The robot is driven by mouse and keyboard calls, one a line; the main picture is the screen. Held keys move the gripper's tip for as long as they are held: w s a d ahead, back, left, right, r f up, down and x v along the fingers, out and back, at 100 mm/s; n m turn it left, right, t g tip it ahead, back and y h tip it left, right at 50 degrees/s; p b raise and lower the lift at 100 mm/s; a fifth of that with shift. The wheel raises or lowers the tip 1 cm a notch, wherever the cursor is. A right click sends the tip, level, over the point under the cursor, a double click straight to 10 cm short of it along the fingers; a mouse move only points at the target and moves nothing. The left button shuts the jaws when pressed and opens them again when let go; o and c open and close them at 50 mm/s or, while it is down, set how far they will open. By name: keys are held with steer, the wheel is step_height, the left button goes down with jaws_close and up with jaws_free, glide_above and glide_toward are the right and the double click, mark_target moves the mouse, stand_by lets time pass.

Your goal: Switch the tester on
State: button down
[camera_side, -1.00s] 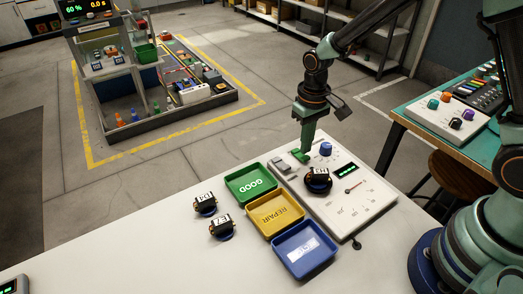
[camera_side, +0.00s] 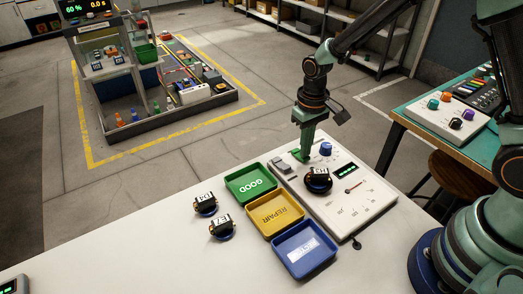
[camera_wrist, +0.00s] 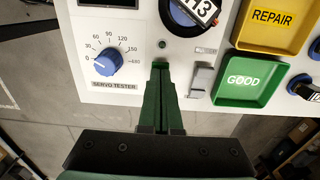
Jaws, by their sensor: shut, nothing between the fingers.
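The servo tester (camera_side: 368,200) is a white panel on the bench, with a blue knob (camera_side: 326,149), a display lit green (camera_side: 345,170) and a needle dial. In the wrist view its label reads SERVO TESTER, and the knob (camera_wrist: 103,61) points near 0. A small grey switch (camera_wrist: 200,81) sits on the panel, just right of my fingertips; it also shows in the side view (camera_side: 280,167). My gripper (camera_wrist: 160,66) is shut and empty, its tips over the panel's edge between knob and switch. In the side view my gripper (camera_side: 300,157) points down; contact cannot be told.
A servo marked H3 (camera_side: 318,180) sits on the tester. Beside it are the green GOOD tray (camera_side: 239,192), yellow REPAIR tray (camera_side: 264,222) and a blue tray (camera_side: 285,262). Two servos, D4 (camera_side: 205,204) and another (camera_side: 221,227), stand left of the trays.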

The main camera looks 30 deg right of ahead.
steer(key=shift+f, duration=0.4)
steer(key=shift+r, duration=3.55)
steer(key=s+d+r+t, duration=0.2)
steer(key=s+r, duration=0.3)
steer(key=r, duration=0.2)
steer(key=s+d+r+t, duration=0.3)
steer(key=s+r, duration=0.3)
steer(key=r, duration=0.1)
steer(key=shift+s+d+r+t, duration=0.15)
steer(key=shift+s+d+t, duration=0.1)
steer(key=shift+t, duration=0.05)
